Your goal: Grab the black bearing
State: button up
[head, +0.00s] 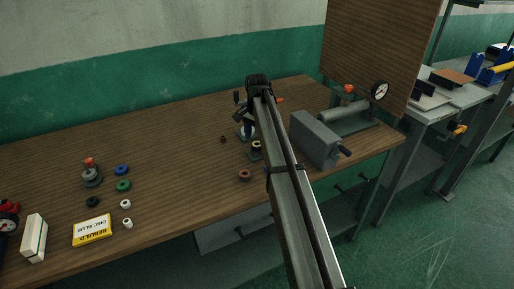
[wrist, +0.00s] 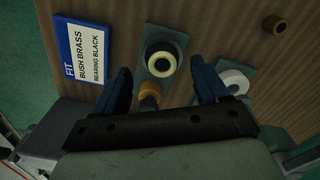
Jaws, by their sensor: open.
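A small black ring (head: 93,201), which looks like the black bearing, lies on the wooden bench at the left in the head view. My gripper (head: 246,120) is far to its right, over the fixtures near the middle of the bench. In the wrist view my gripper (wrist: 161,66) is open, its two blue fingers apart with nothing clamped. A cream-rimmed round part with a dark centre (wrist: 162,54) sits on a grey plate beyond the fingertips. A blue-edged card (wrist: 86,48) reads "FIT BUSH BRASS BEARING BLACK". The black ring does not show in the wrist view.
Near the black ring are blue (head: 122,169) and green rings (head: 123,185), white parts (head: 126,204), a red-topped fixture (head: 91,178) and a yellow box (head: 92,230). A grey block (head: 316,139) stands right of my arm. The bench's back left is clear.

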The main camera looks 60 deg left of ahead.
aim_at(257, 145)
notch_tip(257, 145, down, 3)
jog(key=shift+a+f, duration=0.1)
jog(key=shift+a, duration=0.05)
jog(key=shift+c, duration=0.2)
jog(key=c, duration=1.2)
